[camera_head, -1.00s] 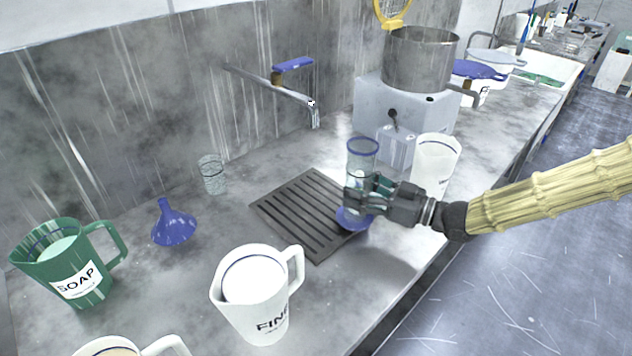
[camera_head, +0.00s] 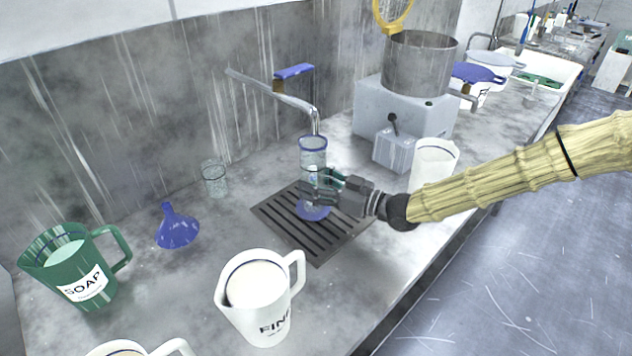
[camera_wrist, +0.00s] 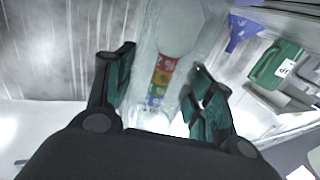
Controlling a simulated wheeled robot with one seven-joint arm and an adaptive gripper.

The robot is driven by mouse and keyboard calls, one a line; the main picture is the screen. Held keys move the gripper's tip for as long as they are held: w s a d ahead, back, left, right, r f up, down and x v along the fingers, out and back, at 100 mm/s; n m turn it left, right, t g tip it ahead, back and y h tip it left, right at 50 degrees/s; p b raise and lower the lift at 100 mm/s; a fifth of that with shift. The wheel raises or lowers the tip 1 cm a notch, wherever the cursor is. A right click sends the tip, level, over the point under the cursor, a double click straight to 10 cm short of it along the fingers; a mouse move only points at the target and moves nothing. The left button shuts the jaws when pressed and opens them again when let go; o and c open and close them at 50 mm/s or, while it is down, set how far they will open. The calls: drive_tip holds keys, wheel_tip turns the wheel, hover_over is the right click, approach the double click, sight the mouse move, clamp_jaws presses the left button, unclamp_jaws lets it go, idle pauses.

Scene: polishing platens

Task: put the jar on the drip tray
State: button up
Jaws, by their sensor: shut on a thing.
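The jar (camera_head: 313,158) is a tall clear cylinder with a blue rim and a blue base. It stands upright in my gripper (camera_head: 318,187), over the dark slotted drip tray (camera_head: 283,222). I cannot tell whether its base touches the slats. The tap's spout end (camera_head: 316,118) is just above and behind its rim. In the wrist view the clear jar (camera_wrist: 172,40), with a coloured strip on it, lies between my two fingers (camera_wrist: 160,95). My fingers hide part of the jar's lower half in the head view.
A blue funnel (camera_head: 176,229) and a small clear glass (camera_head: 214,178) stand left of the tray. A white jug (camera_head: 256,300) is in front, a green soap jug (camera_head: 78,270) at far left. A white pitcher (camera_head: 433,163) and a grey machine (camera_head: 400,110) are right of the tray.

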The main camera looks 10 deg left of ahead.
drive_tip(key=shift+d+f, duration=0.15)
drive_tip(key=shift+f, duration=0.05)
drive_tip(key=shift+f, duration=0.1)
drive_tip(key=shift+f, duration=0.15)
drive_tip(key=o, duration=1.6)
drive_tip(key=shift+r, duration=0.3)
drive_tip(key=b+v, duration=0.2)
drive_tip(key=v, duration=1)
drive_tip(key=shift+f, duration=0.1)
